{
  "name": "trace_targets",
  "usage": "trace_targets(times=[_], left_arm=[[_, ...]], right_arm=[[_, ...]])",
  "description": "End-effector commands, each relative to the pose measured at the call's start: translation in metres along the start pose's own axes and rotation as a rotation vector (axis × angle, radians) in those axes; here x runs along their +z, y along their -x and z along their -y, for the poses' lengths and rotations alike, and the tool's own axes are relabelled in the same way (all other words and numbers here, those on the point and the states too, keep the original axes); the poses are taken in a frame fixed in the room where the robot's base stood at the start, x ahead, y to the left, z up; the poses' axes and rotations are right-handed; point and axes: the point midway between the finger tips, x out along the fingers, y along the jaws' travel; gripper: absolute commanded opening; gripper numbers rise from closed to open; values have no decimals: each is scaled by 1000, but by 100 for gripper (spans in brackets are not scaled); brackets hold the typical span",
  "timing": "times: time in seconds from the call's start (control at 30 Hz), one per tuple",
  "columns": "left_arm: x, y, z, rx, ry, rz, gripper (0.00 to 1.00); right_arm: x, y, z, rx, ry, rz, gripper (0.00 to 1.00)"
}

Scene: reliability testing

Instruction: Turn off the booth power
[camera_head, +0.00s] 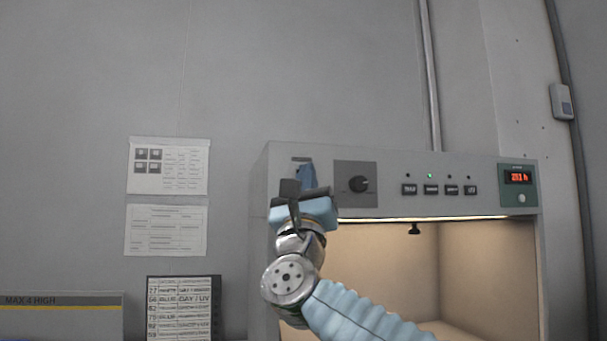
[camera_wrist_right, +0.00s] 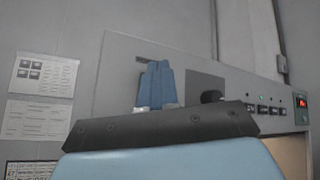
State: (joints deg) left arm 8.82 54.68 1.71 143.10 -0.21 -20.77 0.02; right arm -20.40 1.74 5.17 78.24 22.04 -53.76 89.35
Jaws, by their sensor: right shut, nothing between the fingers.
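The light booth (camera_head: 400,153) is a grey cabinet with a lit, beige interior. Its front panel has a black rotary knob (camera_head: 358,184), a row of black buttons (camera_head: 431,189) with small lamps above them, one lit green, and a red display (camera_head: 518,178). My right gripper (camera_head: 306,174) is shut and empty in front of the panel's left end, left of the knob. Its blue fingers (camera_wrist_right: 155,82) point at the panel in the right wrist view and hide whatever lies behind them. I cannot tell whether they touch the panel. My left gripper is not in view.
Two paper sheets (camera_head: 168,168) hang on the grey wall at left. A dark label board (camera_head: 183,308) stands below them, beside a grey box marked MAX 4 HIGH (camera_head: 60,315). A conduit (camera_head: 430,75) runs up the wall behind the booth. A small wall device (camera_head: 561,101) is at upper right.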

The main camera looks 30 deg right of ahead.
Motion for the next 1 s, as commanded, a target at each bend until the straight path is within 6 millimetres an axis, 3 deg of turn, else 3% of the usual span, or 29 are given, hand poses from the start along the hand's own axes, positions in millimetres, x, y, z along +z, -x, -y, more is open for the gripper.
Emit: trace_targets(times=[1.0], left_arm=[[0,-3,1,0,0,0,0]], right_arm=[[-5,-7,-5,0,0,0,0]])
